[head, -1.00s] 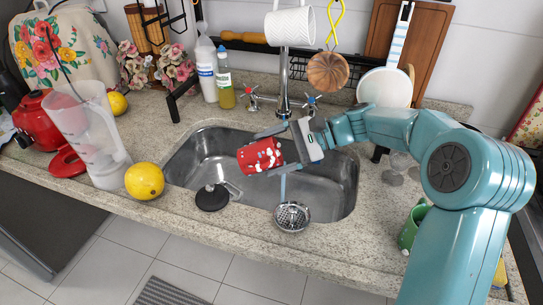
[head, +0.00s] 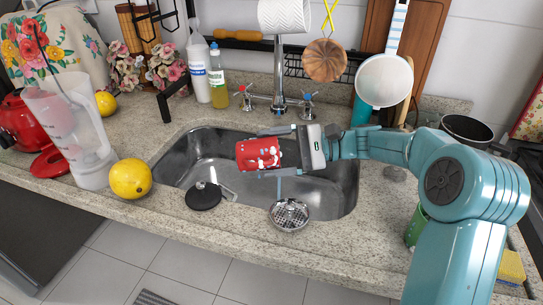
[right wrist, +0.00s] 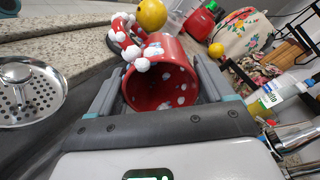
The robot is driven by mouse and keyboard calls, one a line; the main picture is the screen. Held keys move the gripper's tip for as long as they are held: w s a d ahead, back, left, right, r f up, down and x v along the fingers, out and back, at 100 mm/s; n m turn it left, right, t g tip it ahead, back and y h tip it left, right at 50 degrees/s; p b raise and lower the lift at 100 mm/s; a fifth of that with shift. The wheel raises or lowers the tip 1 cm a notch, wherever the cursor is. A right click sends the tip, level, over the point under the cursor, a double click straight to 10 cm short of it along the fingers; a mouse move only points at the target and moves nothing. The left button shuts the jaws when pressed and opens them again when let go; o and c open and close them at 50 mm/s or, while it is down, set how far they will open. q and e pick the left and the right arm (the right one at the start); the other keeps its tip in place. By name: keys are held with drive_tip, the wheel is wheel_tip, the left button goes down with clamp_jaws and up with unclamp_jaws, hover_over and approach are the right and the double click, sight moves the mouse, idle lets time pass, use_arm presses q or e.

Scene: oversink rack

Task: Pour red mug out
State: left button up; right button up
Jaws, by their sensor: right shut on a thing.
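The red mug (head: 257,154) with white spots is held on its side above the sink (head: 335,190). My right gripper (head: 278,154) comes from the right and is shut on it, one finger along each side. In the right wrist view the red mug (right wrist: 160,82) shows its open mouth towards my palm, with its dark red inside visible. Its spotted handle (right wrist: 122,32) sticks out at the upper left there. No liquid shows in or below the mug. My left gripper is not in view.
A metal strainer (head: 289,214) sits at the sink's front edge, with a black stopper (head: 203,196) to its left. A lemon (head: 130,178) and a clear pitcher (head: 75,135) stand left. The faucet (head: 280,80) rises behind the mug.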

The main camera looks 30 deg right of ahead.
drive_tip(key=shift+d+f+y, duration=0.1)
drive_tip(key=shift+f+y, duration=0.15)
drive_tip(key=shift+y, duration=0.05)
drive_tip(key=shift+r+p, duration=0.4)
drive_tip(key=shift+r+g+h+p, duration=0.25)
drive_tip(key=shift+h+p, duration=0.25)
drive_tip(key=shift+p, duration=0.3)
drive_tip(key=h+p, duration=0.1)
drive_tip(key=p, duration=0.2)
drive_tip(key=g+h+p, duration=0.1)
drive_tip(key=p, duration=0.2)
drive_tip(key=g+h+p, duration=0.1)
drive_tip(key=h+p, duration=0.1)
drive_tip(key=shift+r+p, duration=0.3)
drive_tip(key=shift+p, duration=0.1)
drive_tip(key=shift+f+g+h+p, duration=0.1)
drive_tip(key=shift+g+h+p, duration=0.45)
drive_tip(key=shift+p, duration=0.45)
drive_tip(key=shift+f, duration=0.1)
